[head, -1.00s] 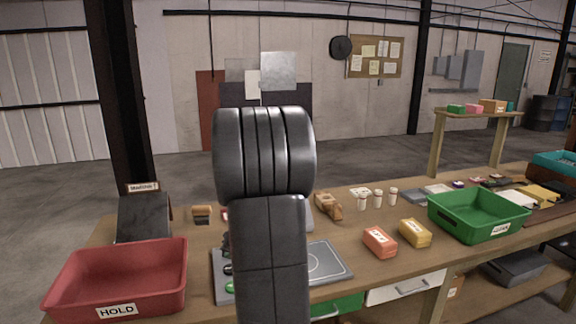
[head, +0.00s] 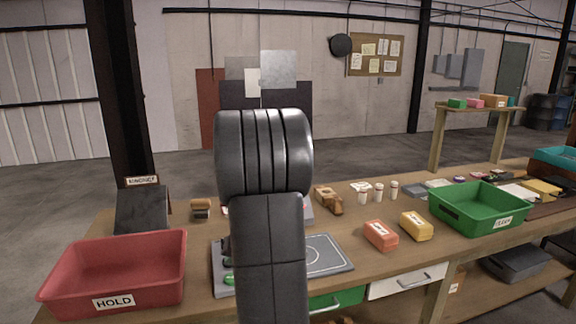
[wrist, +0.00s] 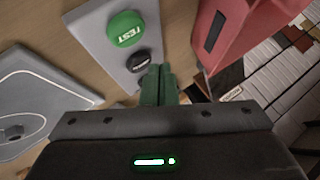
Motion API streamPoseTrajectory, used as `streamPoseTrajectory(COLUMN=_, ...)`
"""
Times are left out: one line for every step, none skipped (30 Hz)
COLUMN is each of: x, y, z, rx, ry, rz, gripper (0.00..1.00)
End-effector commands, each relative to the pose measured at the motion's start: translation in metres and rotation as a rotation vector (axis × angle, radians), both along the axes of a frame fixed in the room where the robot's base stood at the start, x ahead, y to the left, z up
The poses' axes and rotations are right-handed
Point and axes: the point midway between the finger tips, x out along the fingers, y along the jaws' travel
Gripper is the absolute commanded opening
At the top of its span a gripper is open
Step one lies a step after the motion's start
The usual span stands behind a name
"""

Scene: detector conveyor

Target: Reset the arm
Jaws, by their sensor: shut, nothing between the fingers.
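My gripper (wrist: 159,84) shows in the wrist view with its green fingers together and nothing between them. The fingertips are over or near a grey panel (wrist: 107,22) with a green TEST button (wrist: 125,29) and a black button (wrist: 138,61) on it. I cannot tell whether they touch the black button. In the head view my own dark arm (head: 268,215) stands in the middle and hides the gripper and part of the bench behind it.
A red HOLD bin (head: 120,275) stands at the left front of the bench; its side fills the upper right of the wrist view (wrist: 245,30). A green bin (head: 478,208) stands right. Orange (head: 380,235) and yellow (head: 416,226) blocks lie between. A grey plate (head: 325,255) lies mid-bench.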

Motion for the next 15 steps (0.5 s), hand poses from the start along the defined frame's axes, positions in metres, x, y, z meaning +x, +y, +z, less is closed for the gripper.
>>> streamPoseTrajectory(x=0.000, y=0.000, z=-0.011, rx=0.000, ry=-0.001, rz=0.000, gripper=0.00)
streamPoseTrajectory(x=0.000, y=0.000, z=-0.011, rx=0.000, ry=-0.003, rz=0.001, gripper=0.00)
streamPoseTrajectory(x=0.001, y=0.000, z=-0.011, rx=0.001, ry=-0.005, rz=0.002, gripper=0.00)
streamPoseTrajectory(x=0.001, y=0.001, z=-0.011, rx=0.001, ry=-0.005, rz=0.001, gripper=0.00)
streamPoseTrajectory(x=0.001, y=0.001, z=-0.012, rx=0.001, ry=-0.004, rz=0.002, gripper=0.00)
streamPoseTrajectory(x=0.001, y=0.000, z=-0.013, rx=0.000, ry=-0.005, rz=0.002, gripper=0.00)
streamPoseTrajectory(x=0.001, y=0.000, z=-0.013, rx=0.001, ry=-0.005, rz=0.001, gripper=0.00)
streamPoseTrajectory(x=0.001, y=0.001, z=-0.013, rx=0.001, ry=-0.005, rz=0.001, gripper=0.00)
streamPoseTrajectory(x=0.001, y=0.001, z=-0.014, rx=0.000, ry=-0.006, rz=0.001, gripper=0.00)
streamPoseTrajectory(x=0.000, y=0.001, z=-0.015, rx=0.000, ry=-0.004, rz=0.001, gripper=0.00)
streamPoseTrajectory(x=0.001, y=0.001, z=-0.005, rx=0.001, ry=-0.007, rz=0.002, gripper=0.00)
streamPoseTrajectory(x=0.000, y=0.001, z=0.008, rx=0.001, ry=-0.005, rz=0.001, gripper=0.00)
streamPoseTrajectory(x=0.000, y=0.001, z=0.014, rx=0.000, ry=-0.004, rz=0.001, gripper=0.00)
streamPoseTrajectory(x=0.000, y=0.000, z=0.019, rx=-0.001, ry=-0.004, rz=0.001, gripper=0.00)
streamPoseTrajectory(x=0.000, y=0.000, z=0.011, rx=0.000, ry=-0.001, rz=0.001, gripper=0.00)
